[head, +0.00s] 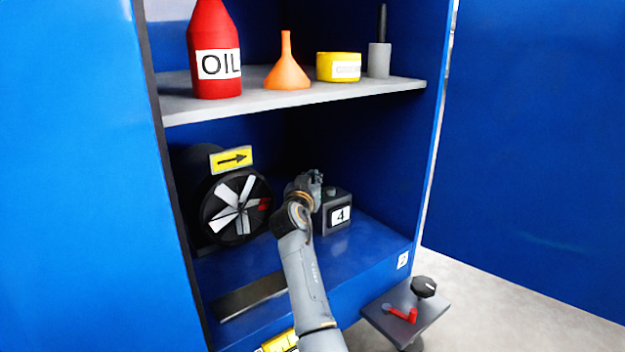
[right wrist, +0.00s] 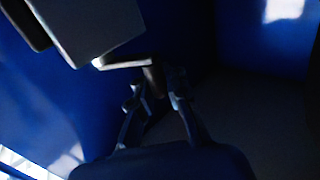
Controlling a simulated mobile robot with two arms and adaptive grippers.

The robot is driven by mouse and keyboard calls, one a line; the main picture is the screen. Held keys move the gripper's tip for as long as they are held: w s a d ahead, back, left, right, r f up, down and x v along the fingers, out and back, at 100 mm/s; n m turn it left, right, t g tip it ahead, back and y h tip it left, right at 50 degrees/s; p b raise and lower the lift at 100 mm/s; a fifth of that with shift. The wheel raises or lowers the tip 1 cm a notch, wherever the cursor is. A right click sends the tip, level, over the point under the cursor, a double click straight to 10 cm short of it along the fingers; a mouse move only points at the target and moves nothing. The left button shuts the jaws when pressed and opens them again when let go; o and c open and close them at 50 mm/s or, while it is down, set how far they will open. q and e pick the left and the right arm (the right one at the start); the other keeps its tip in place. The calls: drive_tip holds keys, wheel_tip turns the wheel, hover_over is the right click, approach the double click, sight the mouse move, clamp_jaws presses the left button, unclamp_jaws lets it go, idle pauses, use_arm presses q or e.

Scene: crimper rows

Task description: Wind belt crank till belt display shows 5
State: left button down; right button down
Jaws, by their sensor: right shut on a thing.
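The dark box with a display reading 4 (head: 338,215) stands on the lower cabinet floor, just right of my right gripper. My right gripper (head: 312,180) is at the box's upper left, partly hiding it. In the right wrist view, the gripper (right wrist: 158,92) is shut on a dark upright handle (right wrist: 152,78) below a pale bar (right wrist: 125,63), which looks like a crank arm. The crank's link to the box is hidden in the head view. My left gripper is not in view.
A drum with a bladed fan (head: 236,208) and a yellow arrow sign (head: 231,159) stands left of my arm. A shelf (head: 200,105) above carries an oil bottle (head: 214,45), funnel (head: 287,68) and yellow tub (head: 338,67). A small stand (head: 385,325) has a red lever and black knob.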

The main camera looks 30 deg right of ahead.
drive_tip(key=shift+w+a, duration=0.15)
drive_tip(key=shift+a, duration=0.1)
drive_tip(key=c, duration=1.3)
unclamp_jaws()
drive_tip(key=shift+a+r, duration=0.1)
drive_tip(key=v, duration=0.7)
drive_tip(key=shift+a, duration=0.15)
